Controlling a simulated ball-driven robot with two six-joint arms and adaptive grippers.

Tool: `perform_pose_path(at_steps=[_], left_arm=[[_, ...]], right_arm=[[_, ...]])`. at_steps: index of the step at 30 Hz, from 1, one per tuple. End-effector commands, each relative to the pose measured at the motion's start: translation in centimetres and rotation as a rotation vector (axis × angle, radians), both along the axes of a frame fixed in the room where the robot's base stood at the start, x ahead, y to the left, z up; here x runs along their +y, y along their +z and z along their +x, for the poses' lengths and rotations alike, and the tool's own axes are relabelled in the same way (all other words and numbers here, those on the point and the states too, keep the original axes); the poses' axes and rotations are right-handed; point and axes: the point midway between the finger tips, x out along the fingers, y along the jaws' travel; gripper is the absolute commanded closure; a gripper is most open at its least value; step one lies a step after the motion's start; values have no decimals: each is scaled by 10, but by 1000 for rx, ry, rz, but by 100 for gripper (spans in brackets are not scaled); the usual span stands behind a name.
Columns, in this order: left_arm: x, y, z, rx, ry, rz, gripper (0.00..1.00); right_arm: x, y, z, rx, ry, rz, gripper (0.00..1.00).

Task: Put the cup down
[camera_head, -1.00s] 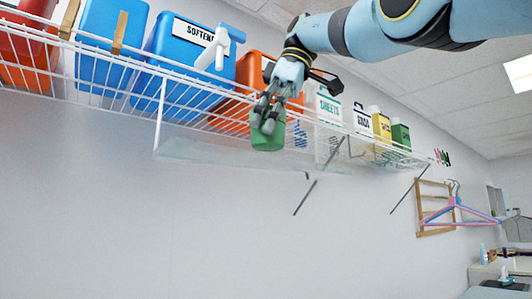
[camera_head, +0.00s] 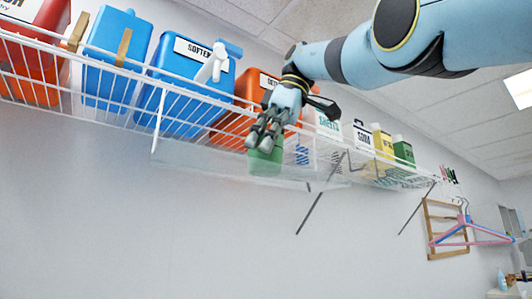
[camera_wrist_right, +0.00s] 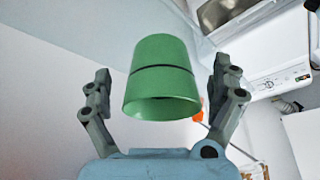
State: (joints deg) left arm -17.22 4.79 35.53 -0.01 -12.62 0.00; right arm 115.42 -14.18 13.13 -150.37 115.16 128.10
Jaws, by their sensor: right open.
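A green cup (camera_head: 265,160) shows just below my right gripper (camera_head: 262,137) at the front of the white wire shelf (camera_head: 185,118). In the right wrist view the cup (camera_wrist_right: 162,77) sits between the two spread fingers of my right gripper (camera_wrist_right: 165,90), with a visible gap on each side. The gripper is open and around the cup, not closed on it. In the head view the fingers hide the top of the cup. What bears the cup's underside is not clear. My left gripper is not in view.
Blue bins (camera_head: 190,75), a red bin (camera_head: 35,60) and an orange bin (camera_head: 240,105) stand on the shelf. White, yellow (camera_head: 383,143) and green containers are further right. Hangers (camera_head: 468,232) hang at the far right. The wall below the shelf is clear.

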Motion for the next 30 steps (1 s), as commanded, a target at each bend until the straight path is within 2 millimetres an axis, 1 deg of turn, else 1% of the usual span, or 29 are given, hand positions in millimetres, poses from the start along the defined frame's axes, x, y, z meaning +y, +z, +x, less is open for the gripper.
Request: perform_pose_path(at_steps=[5, 8, 11, 18, 21, 25, 30], left_arm=[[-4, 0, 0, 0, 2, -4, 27], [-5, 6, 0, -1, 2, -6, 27], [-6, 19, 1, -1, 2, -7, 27], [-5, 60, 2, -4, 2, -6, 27], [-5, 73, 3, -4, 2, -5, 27], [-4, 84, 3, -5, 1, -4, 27], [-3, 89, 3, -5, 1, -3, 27]], right_arm=[[0, 1, 0, 0, 0, 0, 6], [0, 7, 0, -1, 0, 0, 6], [-6, 24, -1, -2, -1, 0, 6], [-27, 78, -5, -2, -1, 1, 6], [-34, 95, -5, -1, -1, 1, 6], [-41, 109, -7, -1, 0, 0, 6], [-45, 115, -7, 0, 1, 0, 6]])
